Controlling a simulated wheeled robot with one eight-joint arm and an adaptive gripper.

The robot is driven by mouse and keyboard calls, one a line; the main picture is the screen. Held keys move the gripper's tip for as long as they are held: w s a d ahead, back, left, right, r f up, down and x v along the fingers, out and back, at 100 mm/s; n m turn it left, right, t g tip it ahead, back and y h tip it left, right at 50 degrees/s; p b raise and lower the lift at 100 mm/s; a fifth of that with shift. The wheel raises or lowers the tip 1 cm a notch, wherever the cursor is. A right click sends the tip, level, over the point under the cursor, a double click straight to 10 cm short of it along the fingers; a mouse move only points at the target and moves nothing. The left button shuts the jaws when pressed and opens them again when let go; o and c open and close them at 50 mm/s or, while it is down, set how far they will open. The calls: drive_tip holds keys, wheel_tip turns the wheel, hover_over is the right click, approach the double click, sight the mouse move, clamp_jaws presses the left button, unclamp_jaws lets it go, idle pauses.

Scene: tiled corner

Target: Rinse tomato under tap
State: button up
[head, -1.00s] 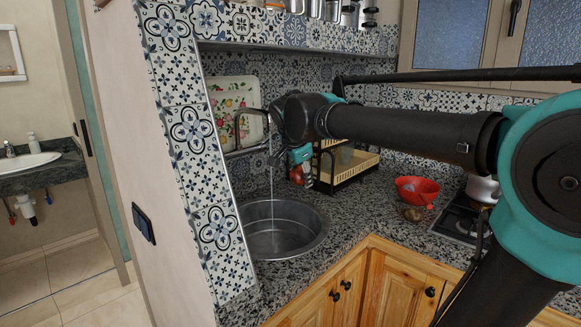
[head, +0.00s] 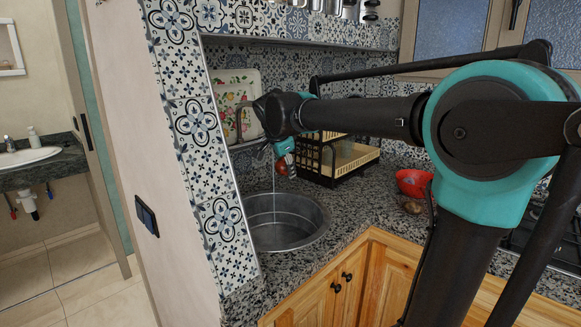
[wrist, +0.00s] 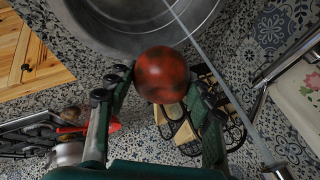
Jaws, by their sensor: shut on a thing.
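A dark red tomato (wrist: 161,75) is held between the two fingers of my gripper (wrist: 158,92) in the wrist view. In the head view my gripper (head: 284,158) is small, with the tomato (head: 284,166) at its tip, above the far right rim of the sink. The round metal sink (head: 262,240) is set in the granite counter. A thin stream of water (head: 273,185) falls into it from the tap, which my arm mostly hides in the head view. In the wrist view the stream (wrist: 190,38) passes to the right of the tomato, apart from it.
A dish rack (head: 335,160) stands behind my gripper against the tiled wall. A red bowl (head: 413,182) sits on the counter to the right, with a small brownish thing (head: 413,206) before it. A floral tray (head: 236,95) leans at the back left.

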drive_tip(key=w+a+f, duration=0.1)
drive_tip(key=w+a, duration=0.2)
drive_tip(key=w, duration=0.3)
drive_tip(key=shift+a, duration=0.35)
drive_tip(key=shift+w+d, duration=0.15)
drive_tip(key=shift+d, duration=0.05)
idle(0.4)
drive_tip(key=shift+w+d, duration=0.15)
drive_tip(key=shift+d, duration=0.1)
drive_tip(key=shift+a, duration=0.2)
drive_tip(key=shift+s+a, duration=0.25)
idle(0.3)
drive_tip(key=shift+s+d, duration=0.45)
drive_tip(key=shift+s, duration=0.25)
drive_tip(key=shift+s+d, duration=0.4)
drive_tip(key=shift+s, duration=0.35)
drive_tip(key=shift+s+d, duration=0.45)
drive_tip(key=shift+s, duration=0.25)
